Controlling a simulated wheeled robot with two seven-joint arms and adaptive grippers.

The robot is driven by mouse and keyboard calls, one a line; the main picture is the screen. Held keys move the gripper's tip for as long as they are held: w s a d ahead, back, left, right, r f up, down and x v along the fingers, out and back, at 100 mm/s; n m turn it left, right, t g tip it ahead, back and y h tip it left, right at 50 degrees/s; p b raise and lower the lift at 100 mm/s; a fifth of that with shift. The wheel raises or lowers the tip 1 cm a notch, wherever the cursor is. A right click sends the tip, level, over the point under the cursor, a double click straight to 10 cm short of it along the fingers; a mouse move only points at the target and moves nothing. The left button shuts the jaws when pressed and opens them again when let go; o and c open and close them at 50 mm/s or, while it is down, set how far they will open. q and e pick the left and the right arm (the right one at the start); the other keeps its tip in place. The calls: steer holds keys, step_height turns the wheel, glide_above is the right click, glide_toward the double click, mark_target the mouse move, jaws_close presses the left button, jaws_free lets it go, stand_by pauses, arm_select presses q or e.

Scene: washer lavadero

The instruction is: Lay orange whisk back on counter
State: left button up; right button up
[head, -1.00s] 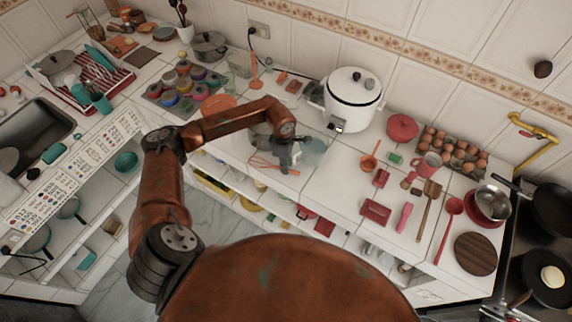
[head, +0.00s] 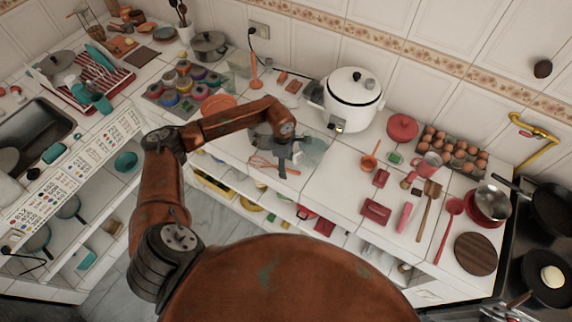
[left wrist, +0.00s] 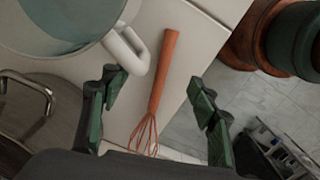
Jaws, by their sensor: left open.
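The orange whisk (left wrist: 163,75) lies on the white counter close to its front edge, with its handle toward the top of the left wrist view and its wire loops toward the bottom. It also shows in the head view (head: 262,162), partly hidden by my gripper. My left gripper (left wrist: 158,107) is open, with one green-padded finger on each side of the whisk and gaps between. In the head view my left gripper (head: 282,167) points down over the whisk at the counter (head: 325,182) edge. My right gripper is not in view.
A pale vessel with a white handle (left wrist: 128,48) stands close beside the whisk. A shiny metal object (left wrist: 28,85) is at the left. A white rice cooker (head: 352,100) stands behind. Open shelves (head: 230,190) lie below the counter edge. Red utensils and eggs (head: 455,150) are at the right.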

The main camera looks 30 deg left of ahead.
arm_select(q)
steer(key=shift+r, duration=0.1)
steer(key=shift+r+p, duration=1.5)
steer(key=shift+r, duration=1.95)
steer(key=shift+f, duration=0.1)
